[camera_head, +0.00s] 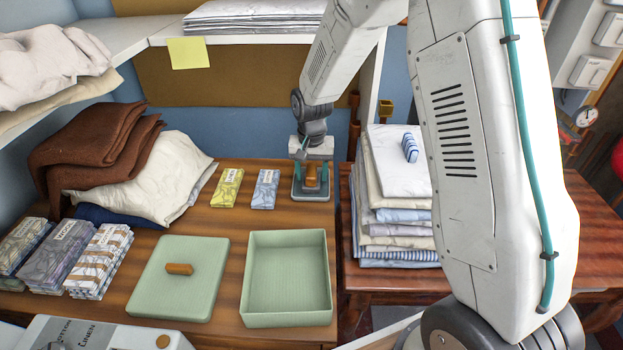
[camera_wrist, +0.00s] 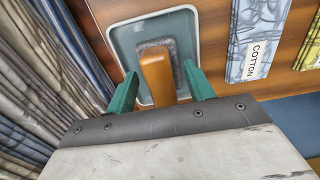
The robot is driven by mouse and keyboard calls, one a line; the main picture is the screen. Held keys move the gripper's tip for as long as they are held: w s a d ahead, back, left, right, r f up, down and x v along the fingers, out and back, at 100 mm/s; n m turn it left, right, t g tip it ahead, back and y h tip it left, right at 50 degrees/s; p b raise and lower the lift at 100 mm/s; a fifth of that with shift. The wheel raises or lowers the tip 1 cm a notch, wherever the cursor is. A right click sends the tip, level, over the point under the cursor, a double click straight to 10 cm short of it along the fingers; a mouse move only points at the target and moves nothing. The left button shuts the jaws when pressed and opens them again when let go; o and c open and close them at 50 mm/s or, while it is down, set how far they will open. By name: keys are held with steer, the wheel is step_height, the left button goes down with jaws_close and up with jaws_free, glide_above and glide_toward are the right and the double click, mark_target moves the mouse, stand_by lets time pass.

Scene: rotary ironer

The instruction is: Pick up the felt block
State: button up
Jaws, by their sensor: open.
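The felt block (camera_wrist: 156,75) has an orange-brown wooden handle above a dark grey felt base. It sits in a shallow grey-green tray (camera_wrist: 122,38) with a pale rim, on the wooden table. In the head view the block (camera_head: 311,178) shows under my gripper (camera_head: 311,163), partly covered by it. In the wrist view my gripper (camera_wrist: 160,70) is open, with one green finger on each side of the handle. Gaps show between fingers and handle, and I see no grip on it. The near end of the handle is partly hidden by the gripper body.
Cloth packets (camera_head: 265,189) lie left of the tray; one reads COTTON. A green open box (camera_head: 289,319) and its lid (camera_head: 170,291) are nearer. A tall stack of folded linen (camera_head: 395,215) stands close on the right. A shelf (camera_head: 130,35) overhangs the back left.

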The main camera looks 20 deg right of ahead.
mark_target(311, 170)
steer(key=c, duration=1.1)
steer(key=shift+r, duration=0.1)
steer(key=shift+r, duration=0.6)
step_height(311, 170, up, 2)
steer(key=shift+r, duration=0.25)
steer(key=s, duration=1)
steer(key=s+r, duration=0.1)
steer(key=s, duration=0.5)
steer(key=shift+o, duration=0.7)
